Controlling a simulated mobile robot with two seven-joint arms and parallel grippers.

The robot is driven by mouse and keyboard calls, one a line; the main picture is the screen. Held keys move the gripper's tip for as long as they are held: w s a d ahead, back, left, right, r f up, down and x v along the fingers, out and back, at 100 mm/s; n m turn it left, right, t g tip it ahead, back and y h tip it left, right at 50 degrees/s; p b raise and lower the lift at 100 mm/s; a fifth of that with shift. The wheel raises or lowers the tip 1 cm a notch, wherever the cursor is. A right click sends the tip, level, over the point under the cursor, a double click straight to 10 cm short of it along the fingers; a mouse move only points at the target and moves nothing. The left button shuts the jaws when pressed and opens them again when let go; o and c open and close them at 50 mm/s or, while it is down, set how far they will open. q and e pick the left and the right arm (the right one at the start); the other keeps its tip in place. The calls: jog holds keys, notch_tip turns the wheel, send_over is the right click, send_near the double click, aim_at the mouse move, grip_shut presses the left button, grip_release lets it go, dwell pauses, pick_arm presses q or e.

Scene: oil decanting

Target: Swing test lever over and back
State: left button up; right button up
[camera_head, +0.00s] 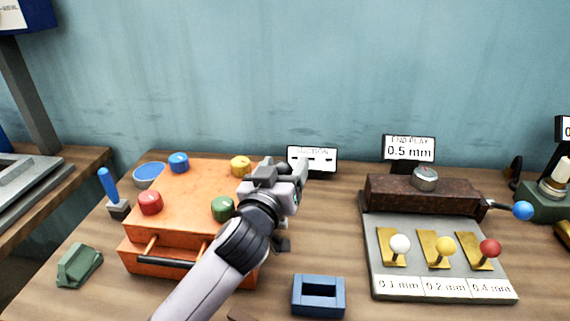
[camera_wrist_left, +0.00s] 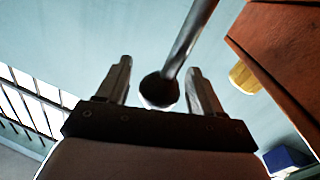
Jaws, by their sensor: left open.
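In the left wrist view a grey rod ends in a dark round knob (camera_wrist_left: 160,92), the likely test lever. The knob lies between the two spread fingers of my left gripper (camera_wrist_left: 160,66), with gaps showing on both sides. In the head view my left gripper (camera_head: 298,176) is at the right side of the orange box (camera_head: 190,200), in front of the suction display (camera_head: 322,160), which shows dashes. There the gripper and arm hide most of the lever. My right gripper is in neither view.
A grey plate (camera_head: 385,281) with white, yellow and red knobs stands right, below the end play display (camera_head: 410,148) reading 0.5 mm. A blue-knobbed lever (camera_head: 522,211) sticks out beside it. A blue open block (camera_head: 318,296) lies in front. Bare wood shows between block and box.

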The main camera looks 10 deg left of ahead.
pick_arm(q)
jog(key=shift+w+d, duration=0.1)
jog(key=shift+w, duration=0.3)
grip_shut()
